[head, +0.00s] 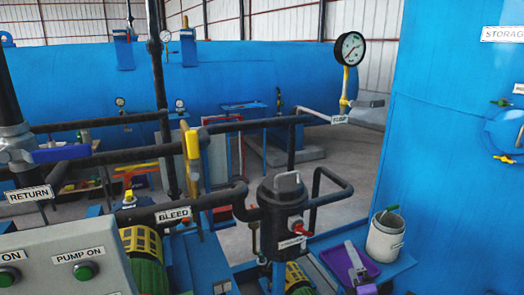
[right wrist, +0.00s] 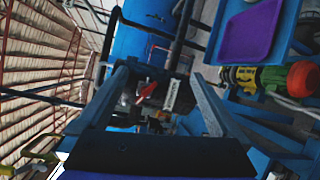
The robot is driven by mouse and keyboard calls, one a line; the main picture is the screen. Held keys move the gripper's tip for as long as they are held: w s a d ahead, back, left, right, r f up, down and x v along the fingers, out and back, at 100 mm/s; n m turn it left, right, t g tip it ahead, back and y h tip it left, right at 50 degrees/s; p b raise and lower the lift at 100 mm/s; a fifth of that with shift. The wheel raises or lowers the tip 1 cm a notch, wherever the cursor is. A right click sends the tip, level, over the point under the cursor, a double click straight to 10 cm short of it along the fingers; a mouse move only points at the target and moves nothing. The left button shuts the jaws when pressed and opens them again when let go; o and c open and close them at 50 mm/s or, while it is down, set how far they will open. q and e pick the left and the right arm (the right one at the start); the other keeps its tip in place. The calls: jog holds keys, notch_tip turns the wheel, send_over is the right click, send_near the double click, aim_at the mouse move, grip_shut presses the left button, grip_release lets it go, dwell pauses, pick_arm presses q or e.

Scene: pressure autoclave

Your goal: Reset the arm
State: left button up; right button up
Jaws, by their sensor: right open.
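My right gripper (head: 354,257) is low at the right of the head view, in front of a purple tray (head: 333,261). In the right wrist view its two long grey fingers (right wrist: 160,92) stand wide apart, and nothing is held between them. Beyond the gap a red handle (right wrist: 147,88) shows on a dark fitting with a white label. The head view shows a red-handled valve (head: 300,230) on the black canister (head: 284,208), left of the gripper and apart from it. My left gripper is not in view.
A white cup (head: 385,237) stands on the blue shelf (head: 393,266) beside the tray. The tray also shows in the wrist view (right wrist: 246,32). Black pipes cross the middle. A grey control panel (head: 65,262) is at lower left. A big blue tank (head: 440,150) bounds the right.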

jog(key=s+a+f+m+g, duration=0.2)
jog(key=s+f+m+g, duration=0.3)
jog(key=s+f+m, duration=0.3)
jog(key=s+a+f+m+g, duration=0.3)
jog(key=s+f+m+g, duration=0.3)
jog(key=s+m, duration=0.6)
jog(key=s+f+p, duration=0.1)
jog(key=s+f, duration=0.1)
jog(key=s, duration=0.2)
jog(key=shift+s+a+f+g+y, duration=0.2)
jog(key=shift+s+f+g+y, duration=0.1)
jog(key=shift+f+y, duration=0.1)
jog(key=shift+c, duration=0.2)
